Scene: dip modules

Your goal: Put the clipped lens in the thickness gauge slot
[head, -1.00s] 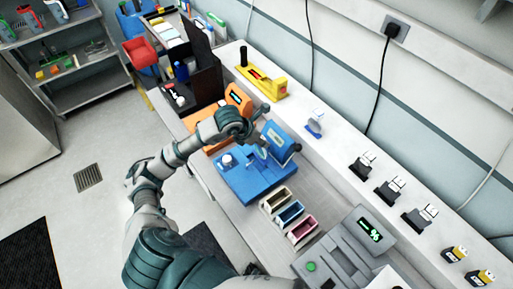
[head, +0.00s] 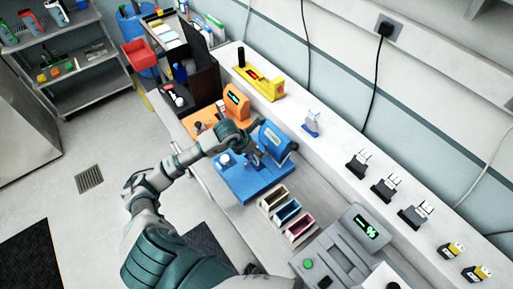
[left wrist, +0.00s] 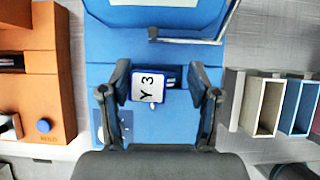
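A white tag with a blue rim, marked "Y 3" (left wrist: 148,87), looks like the clip of the lens. It sits at the blue device (head: 238,182), which also fills the middle of the left wrist view (left wrist: 120,35). The lens itself is not clear. My left gripper (head: 258,157) is over the blue device. In the left wrist view its fingers (left wrist: 155,90) stand apart on either side of the tag, with a gap on the right. An orange device (head: 236,103) stands to the left. I cannot tell which device is the thickness gauge. My right gripper is out of view.
Three small open bins, cream (head: 272,197), blue (head: 287,210) and pink (head: 300,228), stand right of the blue device. A grey device with a green % display (head: 366,228) is further right. A yellow device (head: 262,82) and several small modules line the back ledge.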

